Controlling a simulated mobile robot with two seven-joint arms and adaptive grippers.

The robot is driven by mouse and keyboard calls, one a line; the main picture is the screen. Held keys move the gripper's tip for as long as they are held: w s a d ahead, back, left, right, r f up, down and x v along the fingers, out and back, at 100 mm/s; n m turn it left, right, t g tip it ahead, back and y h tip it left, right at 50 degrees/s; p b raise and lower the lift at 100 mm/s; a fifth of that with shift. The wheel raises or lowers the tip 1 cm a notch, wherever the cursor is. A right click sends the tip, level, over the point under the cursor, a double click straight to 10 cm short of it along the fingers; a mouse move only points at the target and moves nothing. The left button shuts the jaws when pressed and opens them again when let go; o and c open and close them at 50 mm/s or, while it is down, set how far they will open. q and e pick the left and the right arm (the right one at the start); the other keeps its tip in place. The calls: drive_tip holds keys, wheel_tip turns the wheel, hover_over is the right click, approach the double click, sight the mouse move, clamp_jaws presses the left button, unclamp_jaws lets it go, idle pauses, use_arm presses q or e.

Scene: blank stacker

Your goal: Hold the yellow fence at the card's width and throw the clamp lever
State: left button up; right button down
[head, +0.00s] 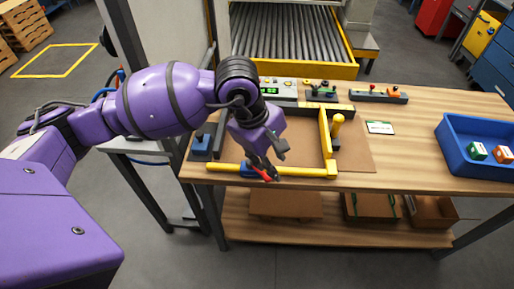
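The yellow fence (326,143) is an upright-running bar at the right side of the fixture on the wooden table. It meets a second yellow bar (225,170) along the table's front edge. A yellow-knobbed lever (338,120), seemingly the clamp lever, stands upright just right of the fence. Brown card (356,155) shows on both sides of the fence; I cannot tell whether it is one sheet. My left gripper (269,166) points down over the front bar, left of the fence and apart from it. Whether its fingers are apart is unclear. My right gripper is out of view.
Behind the fixture stand a control box (279,91) with a green display and a button panel (378,95). A white label card (380,128) lies to the right. A blue bin (456,145) with small boxes stands far right. Rollers (290,32) lie beyond.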

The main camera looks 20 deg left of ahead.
sight(264, 174)
use_arm(q)
drive_tip(key=shift+m+y, duration=0.5)
drive_tip(key=shift+y, duration=0.4)
drive_tip(key=f, duration=0.2)
drive_tip(key=w+a+f, duration=0.1)
drive_tip(key=f, duration=0.2)
drive_tip(key=a+f, duration=0.1)
drive_tip(key=f, duration=0.2)
drive_tip(key=shift+w+a, duration=0.15)
drive_tip(key=shift+a, duration=0.05)
clamp_jaws()
